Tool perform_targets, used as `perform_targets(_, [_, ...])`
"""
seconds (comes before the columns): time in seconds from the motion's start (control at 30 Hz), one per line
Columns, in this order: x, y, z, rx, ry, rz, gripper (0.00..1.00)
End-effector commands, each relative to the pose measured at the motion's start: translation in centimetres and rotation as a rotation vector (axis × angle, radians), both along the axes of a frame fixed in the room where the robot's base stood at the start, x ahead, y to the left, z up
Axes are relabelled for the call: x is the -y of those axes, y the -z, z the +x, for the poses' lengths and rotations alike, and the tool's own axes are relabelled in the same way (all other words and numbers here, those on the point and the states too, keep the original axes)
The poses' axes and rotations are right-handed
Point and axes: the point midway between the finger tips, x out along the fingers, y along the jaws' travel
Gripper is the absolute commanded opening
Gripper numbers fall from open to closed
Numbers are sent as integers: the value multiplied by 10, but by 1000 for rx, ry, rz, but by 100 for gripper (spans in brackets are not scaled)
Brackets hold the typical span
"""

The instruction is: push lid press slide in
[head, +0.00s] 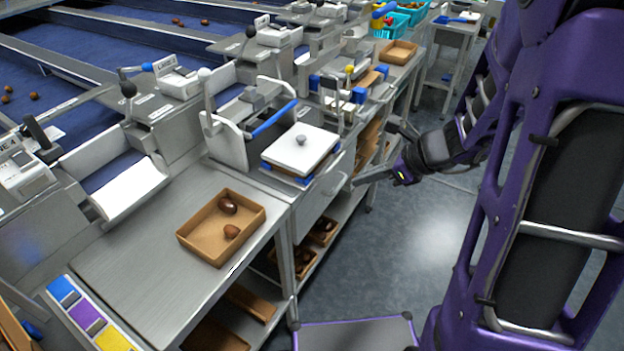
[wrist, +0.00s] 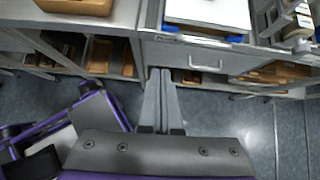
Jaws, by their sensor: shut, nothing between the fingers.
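The lid press (head: 232,140) stands on the steel bench, a pale frame with a lever and a blue bar. Its slide, a white plate (head: 284,152) with a grey knob and blue corner pieces, sticks out in front of the press towards the bench edge. The plate's front part also shows at the top of the wrist view (wrist: 207,14). My gripper (head: 356,183) is off the bench's front side, to the right of the slide and apart from it. In the wrist view its fingers (wrist: 160,72) are together and empty, pointing at the bench front.
A cardboard tray (head: 190,243) with two dates lies on the bench left of the slide. A drawer front (head: 325,196) and shelves with more trays are below. Other presses stand farther along the bench.

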Motion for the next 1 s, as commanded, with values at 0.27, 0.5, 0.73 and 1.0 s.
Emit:
perform_targets(0.27, [-14,20,8,-10,23,23,0])
perform_targets(0.5, [-43,57,29,-11,22,22,0])
perform_targets(0.73, [-72,72,50,-7,21,21,0])
perform_targets(1.0, [-89,72,64,-7,24,21,0])
